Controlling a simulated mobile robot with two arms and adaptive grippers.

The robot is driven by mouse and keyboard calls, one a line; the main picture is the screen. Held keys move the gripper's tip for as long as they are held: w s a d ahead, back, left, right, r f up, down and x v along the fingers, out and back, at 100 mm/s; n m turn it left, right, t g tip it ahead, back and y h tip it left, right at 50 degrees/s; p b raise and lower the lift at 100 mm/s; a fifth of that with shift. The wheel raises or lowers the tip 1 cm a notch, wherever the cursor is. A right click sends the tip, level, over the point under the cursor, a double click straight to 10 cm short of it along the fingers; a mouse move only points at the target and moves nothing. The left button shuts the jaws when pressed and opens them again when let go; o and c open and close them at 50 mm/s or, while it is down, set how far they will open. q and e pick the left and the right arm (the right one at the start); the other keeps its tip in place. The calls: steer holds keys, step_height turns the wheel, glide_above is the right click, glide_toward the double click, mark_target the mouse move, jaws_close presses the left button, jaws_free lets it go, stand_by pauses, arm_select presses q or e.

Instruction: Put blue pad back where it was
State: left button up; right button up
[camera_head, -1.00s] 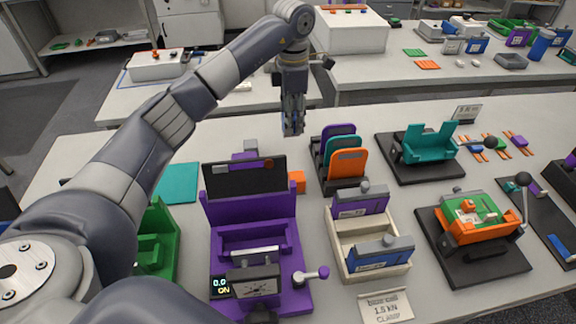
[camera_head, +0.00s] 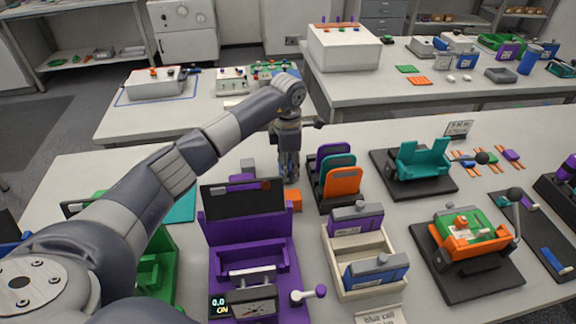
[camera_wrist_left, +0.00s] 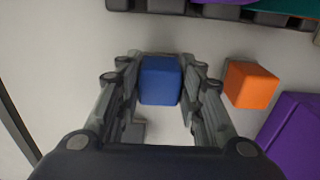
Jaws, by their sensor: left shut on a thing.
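The blue pad (camera_wrist_left: 160,80) is a small blue block with rounded edges. In the left wrist view it sits between the two fingers of my left gripper (camera_wrist_left: 158,92), which is shut on it. In the head view my left gripper (camera_head: 288,172) points down, low over the table, behind the orange block (camera_head: 294,199) and left of the rack of upright plates (camera_head: 334,182). The pad cannot be made out there. Whether it touches the table is not clear. My right gripper is not in view.
The orange block also shows in the left wrist view (camera_wrist_left: 250,84), just right of the fingers. A purple machine (camera_head: 247,222) with a dark panel stands nearer, and a grey block (camera_head: 248,166) is left of the gripper. A cream tray (camera_head: 340,266) stands to the right.

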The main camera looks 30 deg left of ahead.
arm_select(q)
steer(key=shift+f, duration=0.2)
steer(key=o, duration=0.9)
steer(key=shift+o, duration=0.7)
steer(key=shift+r, duration=0.1)
